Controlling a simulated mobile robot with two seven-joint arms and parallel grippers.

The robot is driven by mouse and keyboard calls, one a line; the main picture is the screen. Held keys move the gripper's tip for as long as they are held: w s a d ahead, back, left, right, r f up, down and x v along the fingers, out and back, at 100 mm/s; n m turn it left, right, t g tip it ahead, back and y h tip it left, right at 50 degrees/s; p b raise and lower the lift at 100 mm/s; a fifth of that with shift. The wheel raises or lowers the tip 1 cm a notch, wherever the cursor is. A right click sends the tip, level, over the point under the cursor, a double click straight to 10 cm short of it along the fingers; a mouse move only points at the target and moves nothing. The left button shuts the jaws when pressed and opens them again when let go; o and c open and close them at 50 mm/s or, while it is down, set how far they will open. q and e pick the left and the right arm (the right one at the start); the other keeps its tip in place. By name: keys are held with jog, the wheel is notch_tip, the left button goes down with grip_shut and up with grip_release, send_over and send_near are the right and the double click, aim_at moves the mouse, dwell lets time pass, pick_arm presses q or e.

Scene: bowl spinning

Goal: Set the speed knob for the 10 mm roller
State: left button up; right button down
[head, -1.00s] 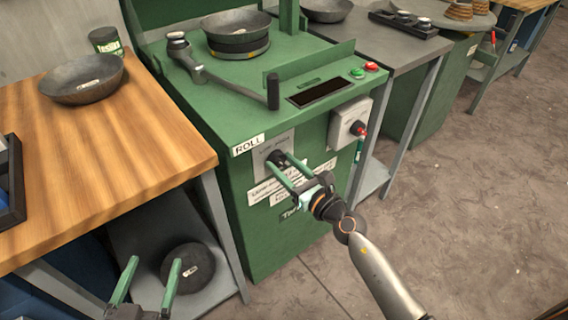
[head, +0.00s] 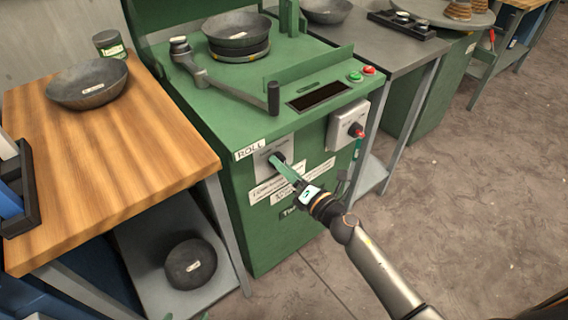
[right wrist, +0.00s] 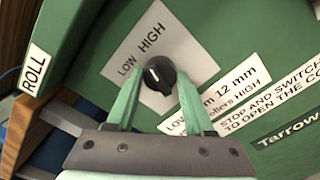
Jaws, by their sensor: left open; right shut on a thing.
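The speed knob (right wrist: 160,74) is black and round with a white pointer mark, on a grey plate (right wrist: 196,66) lettered LOW and HIGH. The mark sits on the knob's left part, nearest LOW; its exact setting is hard to tell. My right gripper (right wrist: 158,82) is shut on the knob, one green finger on each side. In the head view, my right gripper (head: 280,165) reaches the knob on the green machine's front. A label (right wrist: 225,92) below reads "12 mm" and "rollers HIGH", its left part hidden by a finger. My left gripper (head: 188,317) barely shows at the bottom edge, open.
A switch box (head: 348,124) with a red-tipped knob is right of the plate. Green and red buttons (head: 362,74) and a crank arm (head: 228,88) are on the machine top. A wooden bench (head: 110,160) stands left. Floor at the right is clear.

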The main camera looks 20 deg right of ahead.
jog(key=m, duration=0.3)
jog(key=shift+r+p, duration=0.1)
jog(key=shift+p, duration=0.3)
jog(key=shift+m, duration=0.4)
jog(key=c, duration=0.5)
grip_release()
jog(key=shift+o, duration=1.1)
jog(key=v, duration=1.2)
jog(key=shift+s, duration=0.2)
